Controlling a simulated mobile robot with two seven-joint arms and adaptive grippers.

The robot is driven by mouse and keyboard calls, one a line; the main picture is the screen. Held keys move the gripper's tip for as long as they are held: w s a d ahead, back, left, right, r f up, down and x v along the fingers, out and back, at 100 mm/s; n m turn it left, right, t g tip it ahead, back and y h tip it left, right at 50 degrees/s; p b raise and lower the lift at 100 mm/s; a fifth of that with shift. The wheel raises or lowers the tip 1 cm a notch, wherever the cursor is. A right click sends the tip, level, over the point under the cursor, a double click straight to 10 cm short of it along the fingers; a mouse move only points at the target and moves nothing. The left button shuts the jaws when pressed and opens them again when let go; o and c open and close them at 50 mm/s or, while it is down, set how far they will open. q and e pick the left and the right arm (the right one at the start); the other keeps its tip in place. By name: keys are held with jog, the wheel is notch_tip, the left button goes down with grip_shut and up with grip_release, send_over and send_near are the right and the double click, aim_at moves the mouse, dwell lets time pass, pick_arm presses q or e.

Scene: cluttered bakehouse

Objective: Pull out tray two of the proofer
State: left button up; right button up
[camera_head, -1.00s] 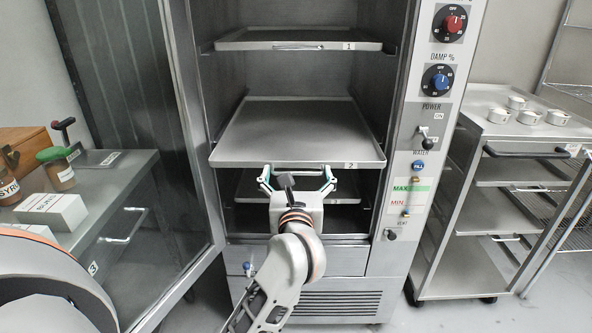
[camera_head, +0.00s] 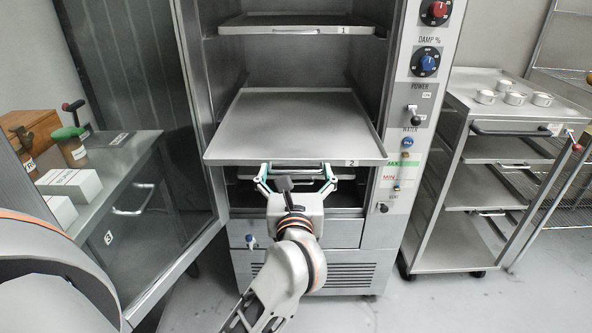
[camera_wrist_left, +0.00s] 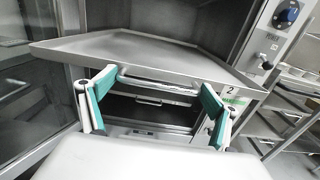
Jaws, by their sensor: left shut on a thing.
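Tray two (camera_head: 290,125), a flat grey metal sheet with a "2" label at its front right, sticks partly out of the open proofer (camera_head: 400,150). Its front lip reaches past the cabinet opening. My left gripper (camera_head: 297,175) is at the middle of the tray's front, just below the lip. In the left wrist view, the green-padded fingers (camera_wrist_left: 156,98) stand at the two ends of the tray's bar handle (camera_wrist_left: 160,86), shut on it. Tray two (camera_wrist_left: 150,55) looks level and empty. My right gripper is not in view.
Tray one (camera_head: 300,24) sits inside above, and another tray shows partly below. The open glass door (camera_head: 150,130) stands at left, beside a counter with jars and boxes (camera_head: 70,185). A steel trolley (camera_head: 480,130) with small white cups stands at right.

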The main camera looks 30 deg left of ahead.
pick_arm(q)
jog(key=shift+a, duration=0.2)
jog(key=o, duration=1.3)
jog(key=shift+s+d, duration=0.15)
jog(key=shift+d, duration=0.05)
jog(key=v, duration=0.7)
jog(key=shift+s, duration=0.1)
